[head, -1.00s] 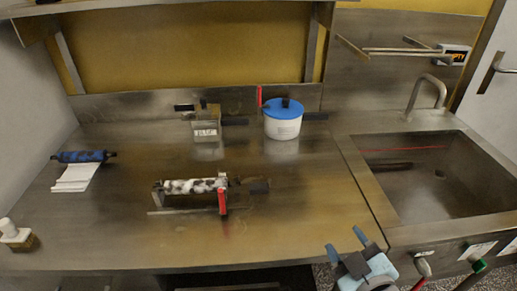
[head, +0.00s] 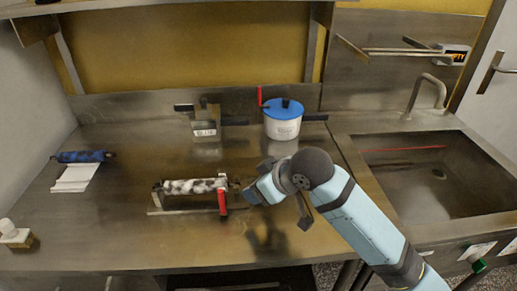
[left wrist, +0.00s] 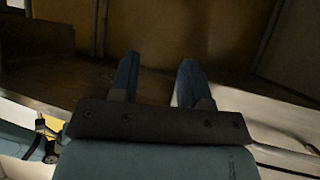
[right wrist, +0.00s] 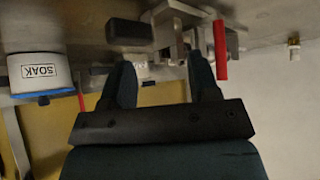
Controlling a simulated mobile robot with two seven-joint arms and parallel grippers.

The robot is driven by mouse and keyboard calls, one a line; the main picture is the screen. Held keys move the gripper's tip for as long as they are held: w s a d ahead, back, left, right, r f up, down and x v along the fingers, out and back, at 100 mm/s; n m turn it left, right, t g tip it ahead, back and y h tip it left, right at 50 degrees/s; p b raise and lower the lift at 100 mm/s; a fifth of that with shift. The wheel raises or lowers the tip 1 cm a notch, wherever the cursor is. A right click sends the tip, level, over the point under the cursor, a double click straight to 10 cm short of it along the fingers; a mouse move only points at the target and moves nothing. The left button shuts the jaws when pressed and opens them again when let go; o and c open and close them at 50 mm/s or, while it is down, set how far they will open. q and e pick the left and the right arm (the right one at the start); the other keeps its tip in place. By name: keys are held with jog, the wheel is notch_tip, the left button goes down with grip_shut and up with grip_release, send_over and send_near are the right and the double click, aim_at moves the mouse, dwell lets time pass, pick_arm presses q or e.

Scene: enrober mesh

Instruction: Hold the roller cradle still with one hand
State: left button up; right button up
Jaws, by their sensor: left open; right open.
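The roller cradle (head: 161,211) is a low metal frame in the middle of the bench. A roller (head: 190,186) mottled white and dark lies across it, and a red handle (head: 221,201) hangs at its right end. My right gripper (head: 252,194) is just right of the cradle, partly hidden by my own arm. In the upside-down right wrist view, my right gripper (right wrist: 162,65) is open, facing the cradle's metal end (right wrist: 175,22) and a black grip (right wrist: 128,31). Contact cannot be told. My left gripper (left wrist: 157,68) is open and empty, outside the head view.
A white pot (head: 283,128) with a blue lid, labelled SOAK in the right wrist view, stands behind my right arm. A small metal labelled box (head: 205,129) stands at the back. A blue roller (head: 82,156) on white sheets lies left. The sink (head: 440,185) is right.

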aim_at(239, 186)
jog(key=a+n+g, duration=0.1)
jog(key=w+a+r+n+h, duration=0.1)
jog(key=a+n+g, duration=0.1)
jog(key=shift+w+r+n+g+h, duration=0.25)
jog(key=shift+w+n+g+h, duration=0.05)
jog(key=shift+n, duration=0.1)
jog(key=shift+w+r+n+g+h, duration=0.25)
jog(key=shift+n+g+h, duration=0.15)
jog(key=shift+n, duration=0.1)
jog(key=w+d+r+n+g+h, duration=0.2)
jog(key=w+d+r+n+h, duration=0.1)
jog(key=d+r+h, duration=0.1)
jog(key=shift+n+g, duration=0.3)
jog(key=shift+g, duration=0.1)
jog(key=f, duration=0.7)
jog(key=a+f, duration=0.1)
jog(key=f, duration=0.3)
jog(key=shift+s, duration=0.35)
jog(key=shift+c, duration=0.4)
grip_shut()
